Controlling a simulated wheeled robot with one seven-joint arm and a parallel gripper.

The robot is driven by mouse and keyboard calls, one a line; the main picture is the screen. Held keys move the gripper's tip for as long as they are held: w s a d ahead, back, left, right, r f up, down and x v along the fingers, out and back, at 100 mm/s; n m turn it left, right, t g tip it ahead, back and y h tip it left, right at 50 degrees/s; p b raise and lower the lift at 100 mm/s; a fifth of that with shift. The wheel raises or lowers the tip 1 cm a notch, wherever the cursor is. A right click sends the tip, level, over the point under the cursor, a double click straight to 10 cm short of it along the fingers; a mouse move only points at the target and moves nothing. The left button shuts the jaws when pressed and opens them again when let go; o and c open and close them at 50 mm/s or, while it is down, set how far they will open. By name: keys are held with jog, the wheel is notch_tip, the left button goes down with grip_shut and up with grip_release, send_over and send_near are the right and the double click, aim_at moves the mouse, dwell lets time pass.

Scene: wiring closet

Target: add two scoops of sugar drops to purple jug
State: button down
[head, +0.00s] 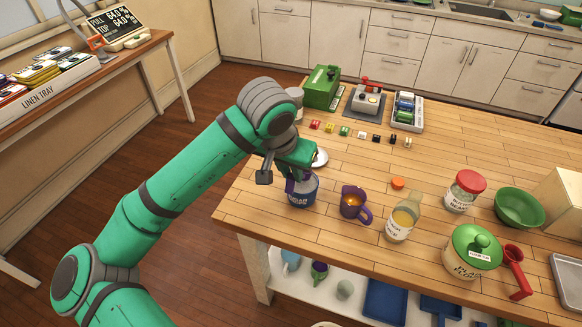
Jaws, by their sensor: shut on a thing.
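The purple jug (350,210) stands upright on the wooden table, its handle to the right and something orange inside. Left of it stands a blue-and-white jar (303,196); its label seems to read sugar, but is small. My gripper (293,178) is over this jar, pointing down, and is shut on a thin purple piece (290,186), which looks like a scoop handle. The lower end of that piece is hidden in or behind the jar's rim. The contents of the jar are not clear.
A bottle of yellow liquid (403,220) stands right of the jug, with an orange cap (398,183) behind it. A white disc (320,158) lies behind the jar. A red-lidded jar (464,192), green bowl (519,208) and green-lidded jar (470,255) stand further right. The table's middle is fairly clear.

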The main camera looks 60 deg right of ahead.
aim_at(290, 181)
jog(key=shift+f, duration=2.2)
jog(key=shift+w, duration=0.1)
